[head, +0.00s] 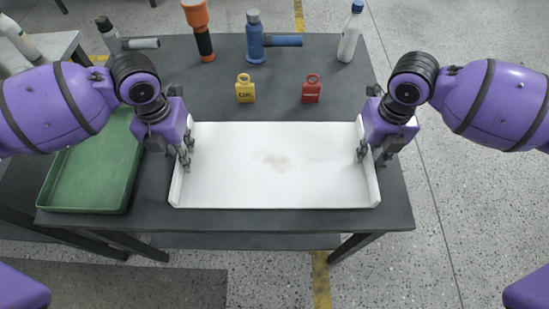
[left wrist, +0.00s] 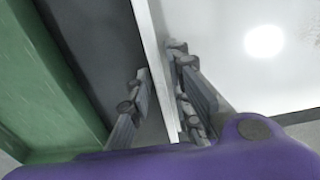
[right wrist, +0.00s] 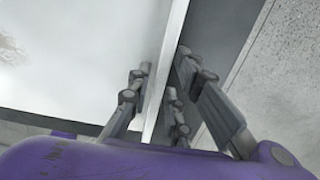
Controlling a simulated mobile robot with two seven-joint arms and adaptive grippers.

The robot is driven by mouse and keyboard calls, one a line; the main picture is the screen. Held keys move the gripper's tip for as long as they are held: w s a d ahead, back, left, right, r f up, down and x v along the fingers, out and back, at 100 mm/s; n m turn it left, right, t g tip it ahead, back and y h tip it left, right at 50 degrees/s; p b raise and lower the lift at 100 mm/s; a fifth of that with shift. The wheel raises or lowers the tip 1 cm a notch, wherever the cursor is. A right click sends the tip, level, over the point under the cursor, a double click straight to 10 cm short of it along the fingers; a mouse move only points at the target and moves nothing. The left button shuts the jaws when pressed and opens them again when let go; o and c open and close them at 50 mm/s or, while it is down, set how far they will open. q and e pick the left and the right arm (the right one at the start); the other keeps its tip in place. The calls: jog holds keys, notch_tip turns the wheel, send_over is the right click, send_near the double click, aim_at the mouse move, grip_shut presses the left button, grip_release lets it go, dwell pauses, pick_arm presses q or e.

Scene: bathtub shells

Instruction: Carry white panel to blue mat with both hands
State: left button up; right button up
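The white panel (head: 275,150), a wide shallow tray shape with raised side walls and a faint brown smudge, lies level over the dark table. Whether it touches the tabletop I cannot tell. My left gripper (head: 184,152) straddles its left wall; in the left wrist view the wall (left wrist: 152,45) runs between the fingers (left wrist: 160,75) with a narrow gap. My right gripper (head: 370,150) straddles the right wall; in the right wrist view the wall (right wrist: 170,65) passes between the fingers (right wrist: 164,68), with a gap on the inner side. No blue mat shows.
A green tray (head: 95,170) stands close left of my left gripper. Behind the panel on the table (head: 330,105) are a yellow tag (head: 245,90), a red tag (head: 311,90), a blue tool (head: 256,42), an orange-handled tool (head: 199,30) and a white bottle (head: 350,35). Floor right of the table is clear.

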pick_arm(q)
jog(key=shift+f, duration=0.25)
pick_arm(e)
jog(key=shift+f, duration=0.2)
pick_arm(q)
grip_shut()
pick_arm(e)
grip_shut()
pick_arm(q)
jog(key=shift+r, duration=0.1)
pick_arm(e)
jog(key=shift+r, duration=0.1)
